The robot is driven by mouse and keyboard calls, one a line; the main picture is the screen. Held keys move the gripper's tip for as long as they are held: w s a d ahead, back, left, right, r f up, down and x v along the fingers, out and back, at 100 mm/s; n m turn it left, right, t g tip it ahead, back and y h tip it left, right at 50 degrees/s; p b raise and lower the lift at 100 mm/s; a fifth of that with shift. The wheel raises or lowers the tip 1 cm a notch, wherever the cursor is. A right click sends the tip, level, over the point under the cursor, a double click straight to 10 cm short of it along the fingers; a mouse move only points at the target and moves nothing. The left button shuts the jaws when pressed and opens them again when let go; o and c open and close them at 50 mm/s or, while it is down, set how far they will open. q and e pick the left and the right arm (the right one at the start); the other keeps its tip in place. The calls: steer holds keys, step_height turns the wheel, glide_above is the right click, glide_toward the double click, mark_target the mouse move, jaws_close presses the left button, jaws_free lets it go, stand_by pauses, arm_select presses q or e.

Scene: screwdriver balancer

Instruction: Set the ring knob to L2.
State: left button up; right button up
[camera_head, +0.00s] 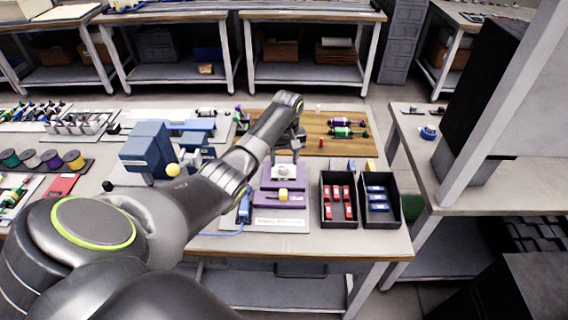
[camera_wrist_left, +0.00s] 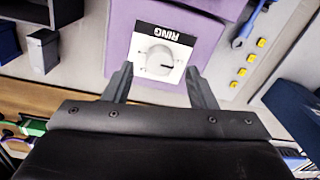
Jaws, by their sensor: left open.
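The ring knob (camera_wrist_left: 159,57) is a round pale dial on a white plate marked RING, which appears upside down in the left wrist view. The plate is set in a purple fixture (camera_wrist_left: 205,28), which also stands near the front of the bench in the head view (camera_head: 270,199). My left gripper (camera_wrist_left: 159,73) is open, with one finger on each side of the plate's lower edge in the wrist view. It shows no grip on the knob. In the head view the left gripper (camera_head: 285,155) hangs over the back of the fixture. The knob's setting is too small to read. My right gripper is not in view.
Right of the fixture stand a black bin with red items (camera_head: 326,218) and a black bin with blue items (camera_head: 366,217). A blue machine (camera_head: 147,147) with a yellow ball stands to the left. A wooden board (camera_head: 345,146) with screwdrivers lies behind.

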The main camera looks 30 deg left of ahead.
mark_target(284, 169)
arm_select(q)
steer(key=shift+f, duration=1.4)
steer(key=shift+c, duration=0.4)
steer(key=c, duration=0.9)
steer(key=shift+r, duration=0.1)
